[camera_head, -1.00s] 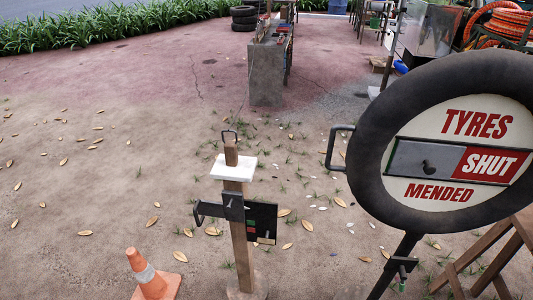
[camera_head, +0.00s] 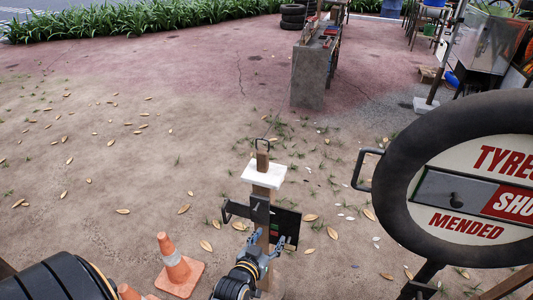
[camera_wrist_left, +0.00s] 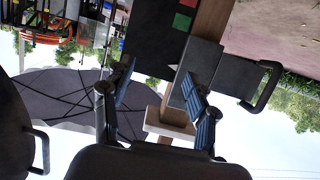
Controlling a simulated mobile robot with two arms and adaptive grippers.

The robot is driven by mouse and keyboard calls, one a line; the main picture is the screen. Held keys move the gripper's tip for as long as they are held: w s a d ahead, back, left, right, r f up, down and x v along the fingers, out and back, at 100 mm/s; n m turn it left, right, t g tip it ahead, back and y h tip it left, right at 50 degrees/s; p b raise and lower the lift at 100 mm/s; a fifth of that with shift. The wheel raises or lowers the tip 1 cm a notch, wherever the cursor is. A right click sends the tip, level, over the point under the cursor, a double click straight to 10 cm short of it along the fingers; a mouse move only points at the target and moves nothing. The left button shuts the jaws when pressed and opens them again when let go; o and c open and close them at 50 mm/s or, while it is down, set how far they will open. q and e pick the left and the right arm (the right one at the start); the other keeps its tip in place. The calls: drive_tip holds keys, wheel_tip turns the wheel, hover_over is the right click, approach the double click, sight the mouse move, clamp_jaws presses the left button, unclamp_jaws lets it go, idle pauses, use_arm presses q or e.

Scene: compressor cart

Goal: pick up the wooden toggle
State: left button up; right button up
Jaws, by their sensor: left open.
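A wooden post (camera_head: 266,218) stands on the ground with a white plate (camera_head: 263,175) near its top. A short wooden block (camera_head: 262,161) with a wire loop rises above the plate; I cannot tell if this is the toggle. My left gripper (camera_head: 266,246) is open at the lower front of the post, below the plate, with nothing seen held. In the left wrist view, my left gripper (camera_wrist_left: 158,77) has its blue-padded fingers apart, with the post (camera_wrist_left: 210,22) and pale plate (camera_wrist_left: 170,125) beyond them. The picture there is upside down. My right gripper is not in view.
A dark bracket (camera_head: 233,210) and black panel (camera_head: 286,226) are fixed on the post. An orange cone (camera_head: 174,262) stands left of my gripper. A round tyre sign (camera_head: 395,170) with a handle stands right. Open ground with leaves lies left.

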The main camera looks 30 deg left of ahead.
sight(261, 159)
use_arm(q)
drive_tip(key=a+r+n+t+y+p, duration=0.1)
drive_tip(key=a+r+t+y, duration=0.15)
drive_tip(key=r, duration=0.65)
drive_tip(key=a+r+n+t+y, duration=0.1)
drive_tip(key=a+r, duration=0.2)
drive_tip(key=r, duration=0.6)
drive_tip(key=shift+h, duration=0.25)
drive_tip(key=x, duration=0.2)
drive_tip(key=p+x, duration=0.1)
drive_tip(key=x, duration=0.4)
drive_tip(key=shift+w+a+r, duration=0.1)
drive_tip(key=shift+a+r, duration=0.05)
drive_tip(key=shift+a, duration=0.15)
drive_tip(key=shift+w+a+p, duration=0.15)
drive_tip(key=shift+w+p, duration=0.15)
drive_tip(key=shift+w, duration=0.2)
drive_tip(key=shift+w+a, duration=0.15)
drive_tip(key=shift+w, duration=0.15)
drive_tip(key=p+x, duration=0.1)
drive_tip(key=x, duration=0.2)
drive_tip(key=shift+w+a+p, duration=0.2)
drive_tip(key=shift+p, duration=0.1)
drive_tip(key=shift+w+a+f, duration=0.15)
drive_tip(key=shift+w+f, duration=0.05)
drive_tip(key=shift+w, duration=0.3)
